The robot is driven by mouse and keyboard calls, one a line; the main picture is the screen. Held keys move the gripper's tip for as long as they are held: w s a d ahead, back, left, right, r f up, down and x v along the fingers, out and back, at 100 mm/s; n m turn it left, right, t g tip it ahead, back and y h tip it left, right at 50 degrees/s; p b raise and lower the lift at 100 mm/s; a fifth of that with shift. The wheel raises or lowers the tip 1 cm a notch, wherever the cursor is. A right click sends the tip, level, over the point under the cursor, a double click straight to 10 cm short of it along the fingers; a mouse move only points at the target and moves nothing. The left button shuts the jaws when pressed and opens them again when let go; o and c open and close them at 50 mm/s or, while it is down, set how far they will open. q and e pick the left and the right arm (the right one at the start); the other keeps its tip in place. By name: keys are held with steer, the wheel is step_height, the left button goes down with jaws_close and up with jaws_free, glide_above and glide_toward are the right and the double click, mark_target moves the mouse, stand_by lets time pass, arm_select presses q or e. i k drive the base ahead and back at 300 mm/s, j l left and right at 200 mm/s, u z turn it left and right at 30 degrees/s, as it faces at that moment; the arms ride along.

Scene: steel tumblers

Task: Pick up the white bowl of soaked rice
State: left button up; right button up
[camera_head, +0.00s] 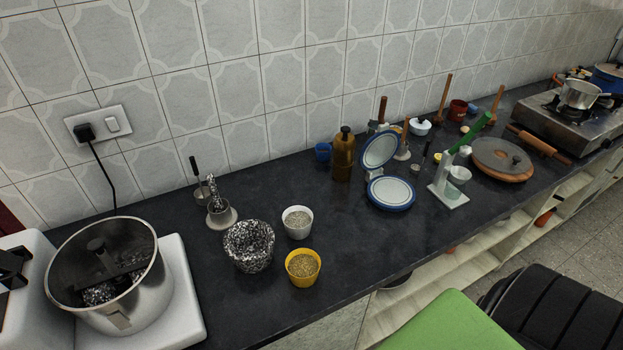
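The white bowl (297,232) stands upright on the dark counter, left of the picture's middle in the head view. It is filled with pale grains that look like rice (298,218). It is just right of a black-and-white speckled vessel (249,262) and behind a yellow bowl (303,280) of yellowish grains. Its top is open and nothing covers it. Neither of my grippers can be made out in this view, and nothing holds the bowl.
The counter (345,245) right of the bowls is clear.

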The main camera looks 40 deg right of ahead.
mark_target(297, 220)
steer(key=z, duration=0.95)
steer(key=j+u, duration=0.15)
steer(key=u, duration=1.05)
steer(key=z, duration=1.3)
